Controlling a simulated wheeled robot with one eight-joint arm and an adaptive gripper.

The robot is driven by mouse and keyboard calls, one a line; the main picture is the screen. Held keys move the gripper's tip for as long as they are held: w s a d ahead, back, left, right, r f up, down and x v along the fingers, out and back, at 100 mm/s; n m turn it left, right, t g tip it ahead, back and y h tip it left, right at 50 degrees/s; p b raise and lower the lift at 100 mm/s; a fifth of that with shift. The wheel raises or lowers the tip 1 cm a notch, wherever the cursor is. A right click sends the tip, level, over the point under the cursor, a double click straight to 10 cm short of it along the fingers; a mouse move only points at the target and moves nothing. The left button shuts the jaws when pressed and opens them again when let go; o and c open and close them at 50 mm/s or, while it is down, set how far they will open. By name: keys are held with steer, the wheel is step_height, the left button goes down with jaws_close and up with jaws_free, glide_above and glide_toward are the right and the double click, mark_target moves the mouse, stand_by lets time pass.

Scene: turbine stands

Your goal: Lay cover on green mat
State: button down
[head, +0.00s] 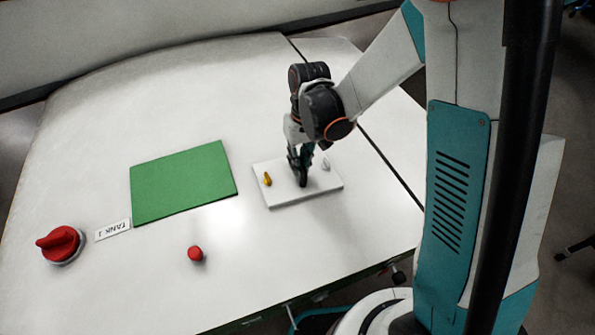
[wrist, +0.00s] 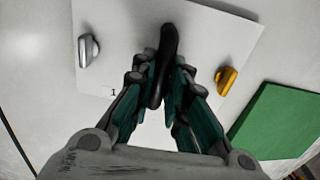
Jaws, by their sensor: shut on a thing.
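The cover is a white rectangular plate (head: 282,199) right of the green mat. It bears a black handle (wrist: 168,45), a gold knob (head: 267,179) and a silver knob (head: 325,164). My gripper (head: 300,168) points down at the middle of the cover. In the wrist view its fingers (wrist: 162,95) are shut on the black handle. The cover looks level and on or very near the table; I cannot tell whether it touches. The green mat (head: 183,182) lies flat and bare, and its corner shows in the wrist view (wrist: 280,122).
A red rotary knob (head: 60,244) stands at the table's left, beside a label (head: 113,230) reading TANK 1. A small red button (head: 195,254) sits in front of the mat. A dark seam crosses the table right of the cover. The table behind the mat is clear.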

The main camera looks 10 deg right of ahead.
steer(key=shift+w+d+r+p, duration=0.1)
steer(key=shift+r+p, duration=0.35)
steer(key=shift+r, duration=0.3)
steer(key=shift+r+p, duration=0.4)
steer(key=shift+r, duration=0.35)
steer(key=shift+w, duration=0.1)
